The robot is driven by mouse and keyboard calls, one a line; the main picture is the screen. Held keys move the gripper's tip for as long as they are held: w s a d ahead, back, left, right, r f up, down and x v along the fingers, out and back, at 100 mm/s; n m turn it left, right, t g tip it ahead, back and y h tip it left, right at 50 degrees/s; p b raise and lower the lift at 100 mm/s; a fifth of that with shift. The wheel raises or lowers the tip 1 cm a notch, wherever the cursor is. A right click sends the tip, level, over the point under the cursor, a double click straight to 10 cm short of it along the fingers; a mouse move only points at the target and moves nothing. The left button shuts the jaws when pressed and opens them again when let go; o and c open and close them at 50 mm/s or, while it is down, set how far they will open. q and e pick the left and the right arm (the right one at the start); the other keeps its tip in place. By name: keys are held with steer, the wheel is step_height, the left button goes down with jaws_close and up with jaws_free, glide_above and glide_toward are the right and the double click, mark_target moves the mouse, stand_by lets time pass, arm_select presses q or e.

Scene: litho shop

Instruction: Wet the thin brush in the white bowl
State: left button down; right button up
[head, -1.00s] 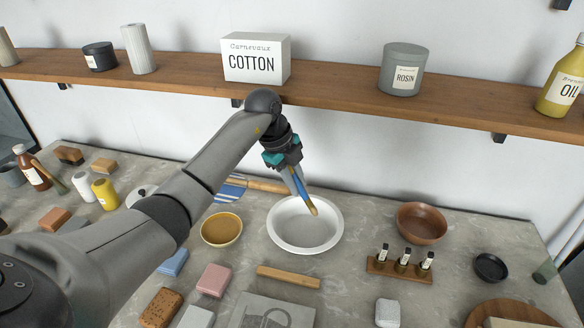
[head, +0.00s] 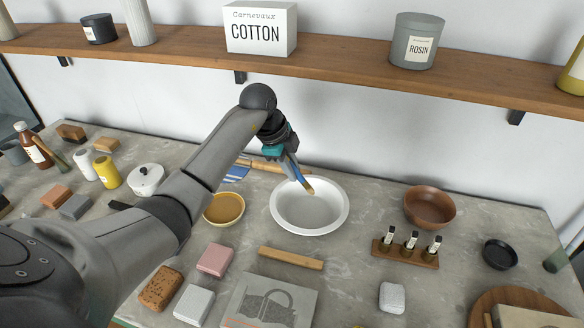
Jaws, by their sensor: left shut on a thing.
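The white bowl (head: 339,222) stands on the grey counter in the middle of the head view. My left gripper (head: 291,170) is shut on the thin brush (head: 303,184), which has a blue part and a tan-brown tip. The brush slants down to the right, with its tip over the far inner part of the bowl. I cannot tell whether the tip touches the bottom or any water. The gripper is above the bowl's far-left rim and partly hides the brush. My right gripper is not in view.
A yellow bowl (head: 223,211) stands left of the white bowl, partly behind my arm. A brown bowl (head: 430,207) and a rack of small bottles (head: 405,252) are on the right. A wooden bar (head: 291,258) and a grey printed slab (head: 270,303) lie in front. A shelf (head: 345,65) runs above.

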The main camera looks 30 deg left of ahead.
arm_select(q)
step_height(320, 180, down, 2)
steer(key=shift+f+b, duration=0.1)
steer(key=shift+b, duration=0.55)
steer(key=shift+f+b, duration=1.05)
steer(key=shift+f, duration=1.05)
steer(key=shift+r, duration=0.1)
step_height(320, 180, up, 8)
steer(key=p, duration=0.8)
stand_by(0.3)
step_height(320, 180, up, 4)
steer(key=p, duration=0.4)
steer(key=shift+p, duration=0.3)
steer(key=shift+s, duration=0.1)
stand_by(0.4)
